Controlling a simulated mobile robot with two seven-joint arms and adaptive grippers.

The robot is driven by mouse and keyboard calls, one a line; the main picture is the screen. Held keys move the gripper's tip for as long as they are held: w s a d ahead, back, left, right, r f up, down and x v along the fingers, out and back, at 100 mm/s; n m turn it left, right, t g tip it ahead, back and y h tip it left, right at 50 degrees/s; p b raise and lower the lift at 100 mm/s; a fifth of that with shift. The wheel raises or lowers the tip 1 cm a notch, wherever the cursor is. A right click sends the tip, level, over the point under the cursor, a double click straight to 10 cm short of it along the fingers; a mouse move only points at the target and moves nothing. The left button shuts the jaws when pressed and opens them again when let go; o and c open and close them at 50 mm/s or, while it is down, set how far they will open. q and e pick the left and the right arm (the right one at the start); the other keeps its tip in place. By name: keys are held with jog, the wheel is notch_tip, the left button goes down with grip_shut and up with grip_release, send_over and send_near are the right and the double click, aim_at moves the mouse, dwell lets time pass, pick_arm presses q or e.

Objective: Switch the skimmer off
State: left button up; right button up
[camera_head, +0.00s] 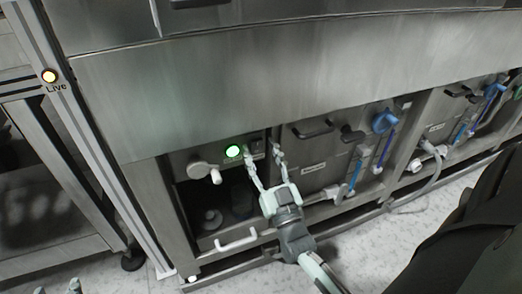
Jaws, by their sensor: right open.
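A lit green round lamp (233,151) is on the metal front panel of the washer's lower section. A small dark switch (257,146) sits just right of the lamp; its position is too small to read. My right gripper (264,154) is open and empty in front of the panel, one finger on each side of the switch in the picture. I cannot tell whether it touches the panel. Two pale fingertips of my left gripper (58,287) show apart at the bottom left edge; the rest of it is out of frame.
A pale knob (203,171) is left of the lamp, above an open dark recess. A white handle (236,243) is below. Blue-handled valves (384,122) and a drawer with a dark handle (312,129) are to the right. A post with a yellow lamp (49,76) labelled "Live" stands left.

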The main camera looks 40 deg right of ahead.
jog(key=v, duration=0.7)
jog(key=shift+s, duration=0.2)
